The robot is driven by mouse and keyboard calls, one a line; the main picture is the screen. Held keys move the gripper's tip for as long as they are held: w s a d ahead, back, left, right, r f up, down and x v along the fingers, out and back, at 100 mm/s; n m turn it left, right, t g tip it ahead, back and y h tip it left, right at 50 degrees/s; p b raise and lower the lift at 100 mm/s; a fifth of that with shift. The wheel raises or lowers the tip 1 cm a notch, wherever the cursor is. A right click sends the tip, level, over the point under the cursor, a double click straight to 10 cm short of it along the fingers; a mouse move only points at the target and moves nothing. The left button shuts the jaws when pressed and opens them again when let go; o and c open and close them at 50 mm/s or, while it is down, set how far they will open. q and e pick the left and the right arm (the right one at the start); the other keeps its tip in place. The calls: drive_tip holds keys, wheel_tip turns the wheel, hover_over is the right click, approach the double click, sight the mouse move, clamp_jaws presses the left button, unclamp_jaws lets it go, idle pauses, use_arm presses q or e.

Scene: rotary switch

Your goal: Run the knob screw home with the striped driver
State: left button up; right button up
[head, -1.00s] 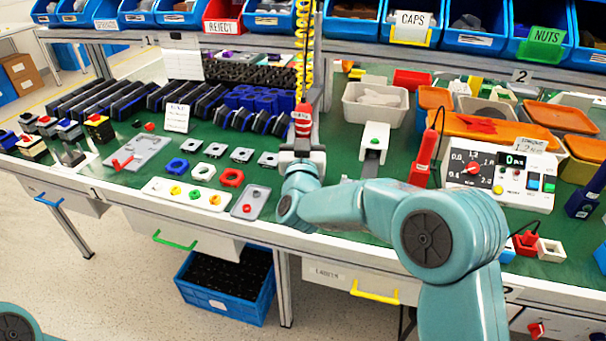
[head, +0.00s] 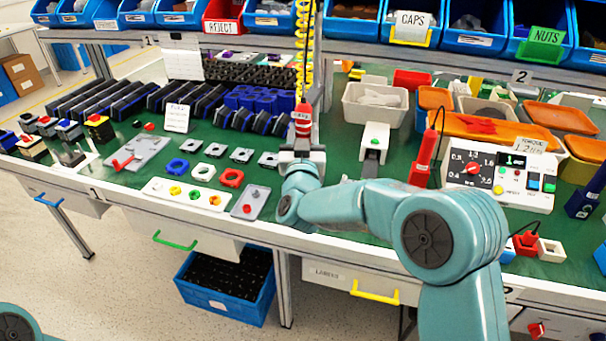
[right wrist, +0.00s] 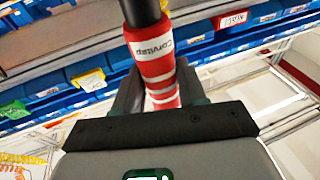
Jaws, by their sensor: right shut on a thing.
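The striped driver (head: 303,118), red with white bands, hangs upright below a yellow coiled cord (head: 303,50). My right gripper (head: 302,150) is shut on it. In the right wrist view the driver (right wrist: 155,68) passes between the jaws (right wrist: 158,100), with its black upper part above the red and white bands. The driver's tip and whatever lies under it are hidden behind my right gripper and arm. I cannot make out the knob or its screw. My left gripper is not in view.
A white control box (head: 480,172) with a lit green display stands at the right. A small white stand (head: 375,140) and a red tool (head: 424,158) are right of my gripper. Small housings and plates (head: 248,202) lie left of it. Blue bins (head: 470,40) line the back.

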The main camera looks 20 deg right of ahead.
sight(303, 122)
drive_tip(key=shift+r+p, duration=0.9)
drive_tip(key=shift+r, duration=1.15)
drive_tip(key=o, duration=1.1)
drive_tip(key=shift+d, duration=0.1)
drive_tip(key=shift+b+v, duration=0.75)
drive_tip(key=shift+v, duration=0.1)
drive_tip(key=shift+f+b+v, duration=0.2)
drive_tip(key=shift+b+v, duration=0.7)
drive_tip(key=shift+v, duration=0.65)
drive_tip(key=shift+b+v, duration=0.5)
drive_tip(key=shift+v, duration=0.6)
drive_tip(key=shift+s, duration=0.1)
